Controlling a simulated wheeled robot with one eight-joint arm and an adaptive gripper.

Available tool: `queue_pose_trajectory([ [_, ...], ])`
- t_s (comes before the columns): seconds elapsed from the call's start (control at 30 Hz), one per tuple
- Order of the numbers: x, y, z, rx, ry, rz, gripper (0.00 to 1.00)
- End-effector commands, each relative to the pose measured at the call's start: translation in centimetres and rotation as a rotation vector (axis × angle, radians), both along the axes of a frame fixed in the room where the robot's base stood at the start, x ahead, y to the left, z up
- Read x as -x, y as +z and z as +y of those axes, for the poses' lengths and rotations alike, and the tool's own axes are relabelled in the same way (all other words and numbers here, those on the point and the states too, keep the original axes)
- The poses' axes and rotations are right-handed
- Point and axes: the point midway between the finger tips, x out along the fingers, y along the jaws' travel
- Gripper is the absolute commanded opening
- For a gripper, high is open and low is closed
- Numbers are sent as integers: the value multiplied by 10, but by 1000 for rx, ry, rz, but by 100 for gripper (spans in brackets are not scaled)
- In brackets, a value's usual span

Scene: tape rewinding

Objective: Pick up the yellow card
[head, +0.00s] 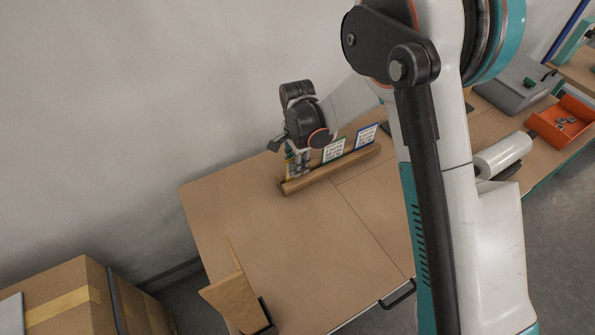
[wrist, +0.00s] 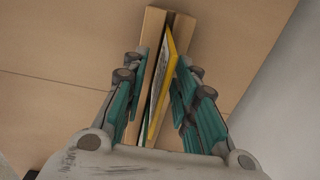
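The yellow card (head: 289,164) stands in the near-left end of a long wooden rack (head: 335,170) on the table. In the wrist view the yellow-edged card (wrist: 163,80) rises between my two fingers, slightly tilted, with the rack (wrist: 151,38) beneath it. My gripper (head: 300,166) is directly over that end of the rack, pointing down, and partly hides the card in the head view. In the wrist view my gripper (wrist: 158,82) is open, with a finger on each side of the card and visible gaps to both.
A green-edged card (head: 334,151) and a blue-edged card (head: 367,135) stand farther along the rack. The table (head: 300,240) is bare in front. A wooden piece (head: 234,300) is at its front-left corner. A white roll (head: 502,156) and an orange tray (head: 563,122) lie right.

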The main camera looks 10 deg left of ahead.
Motion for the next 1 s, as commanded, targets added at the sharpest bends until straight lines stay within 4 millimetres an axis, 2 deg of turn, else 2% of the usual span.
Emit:
queue_pose_trajectory([
  [0.03,-1,-10,0,0,0,0,27],
  [0.1,-1,-16,0,0,0,0,27],
  [0.33,0,-17,0,0,-1,0,27],
  [0.37,0,-16,0,0,-1,0,22],
  [0.47,0,-16,0,0,-1,0,0],
  [1.0,0,-11,0,0,-1,0,0],
])
